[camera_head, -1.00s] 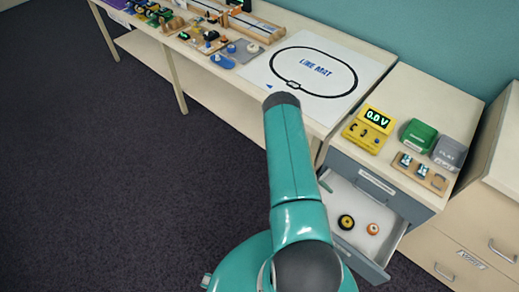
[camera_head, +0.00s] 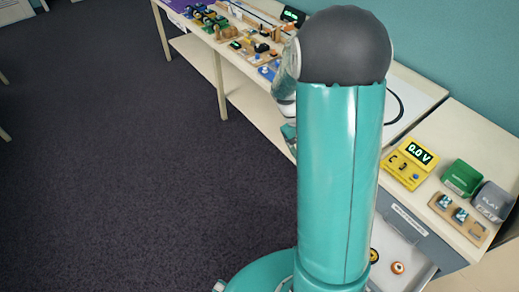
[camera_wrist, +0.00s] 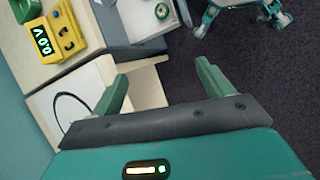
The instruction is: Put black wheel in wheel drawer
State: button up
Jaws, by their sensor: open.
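The open drawer (camera_head: 408,262) under the bench end is partly hidden by my arm. In it lie a black wheel with a yellow hub (camera_head: 374,256), half covered by my arm, and an orange wheel with a pale hub (camera_head: 397,268). The wrist view shows the drawer (camera_wrist: 140,22) at the top, with a small orange-rimmed wheel (camera_wrist: 162,11) inside. My gripper (camera_wrist: 163,72) is open and empty, its fingers wide apart. In the head view it is mostly hidden behind my arm. Small dark parts on the far bench are too small to identify as a loose black wheel.
A yellow meter (camera_head: 410,163), a green bin (camera_head: 461,178), a grey bin (camera_head: 493,201) and a wooden block holder (camera_head: 458,219) stand on the cabinet top. Several small parts fill the far bench (camera_head: 235,62). The dark floor (camera_head: 120,170) at left is clear.

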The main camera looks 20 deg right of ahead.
jog(key=s+a+r+t+y, duration=0.1)
jog(key=s+a+r+t, duration=0.4)
jog(key=a+r, duration=0.5)
jog(key=s+a+r+t+y, duration=0.2)
jog(key=s+a+r+t, duration=0.2)
jog(key=a+r, duration=0.7)
jog(key=shift+s+a+r+t, duration=0.2)
jog(key=shift+s+a+t, duration=0.2)
jog(key=shift+s, duration=0.7)
